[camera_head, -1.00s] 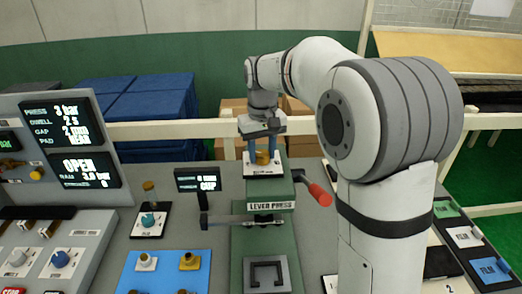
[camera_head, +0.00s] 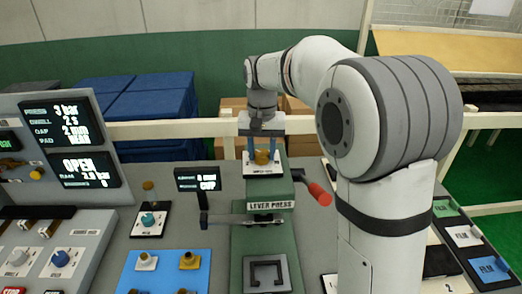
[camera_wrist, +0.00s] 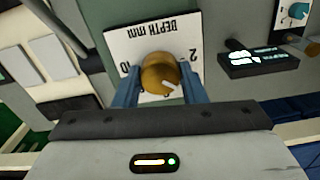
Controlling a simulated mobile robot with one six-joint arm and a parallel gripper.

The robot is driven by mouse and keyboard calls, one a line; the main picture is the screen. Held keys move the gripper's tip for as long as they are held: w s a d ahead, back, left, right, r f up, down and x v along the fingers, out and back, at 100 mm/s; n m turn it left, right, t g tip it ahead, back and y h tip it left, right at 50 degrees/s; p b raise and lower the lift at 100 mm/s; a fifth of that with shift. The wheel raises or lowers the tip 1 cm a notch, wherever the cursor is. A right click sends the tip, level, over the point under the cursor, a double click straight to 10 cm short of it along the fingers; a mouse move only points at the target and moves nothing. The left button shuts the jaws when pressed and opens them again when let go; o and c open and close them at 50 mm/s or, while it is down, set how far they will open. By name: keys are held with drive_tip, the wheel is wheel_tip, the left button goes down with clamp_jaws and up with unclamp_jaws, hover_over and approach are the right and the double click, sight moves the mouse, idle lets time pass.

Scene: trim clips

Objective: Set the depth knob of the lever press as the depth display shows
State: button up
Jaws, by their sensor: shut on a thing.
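The depth knob (camera_wrist: 160,74) is a round brass-coloured knob with a pale pointer mark, on a white plate (camera_wrist: 128,45) lettered "DEPTH mm", on top of the green lever press (camera_head: 266,225). My gripper (camera_wrist: 158,88) has its blue fingers on either side of the knob and is shut on it. In the wrist view the pale mark points to the lower right; numbers "2" and "10" show on the plate, others are hidden. The depth display (camera_head: 198,179) is a small black screen left of the press; its lines are small, the lower one seems to read "CUP".
The red-handled lever (camera_head: 319,194) sticks out right of the press. A larger panel (camera_head: 75,122) with two lit screens stands at far left.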

sight(261, 152)
drive_tip(key=shift+r, duration=0.1)
drive_tip(key=o, duration=1)
wheel_tip(261, 152, up, 8)
drive_tip(key=shift+f+b, duration=0.15)
drive_tip(key=shift+b, duration=0.25)
drive_tip(key=shift+f, duration=0.1)
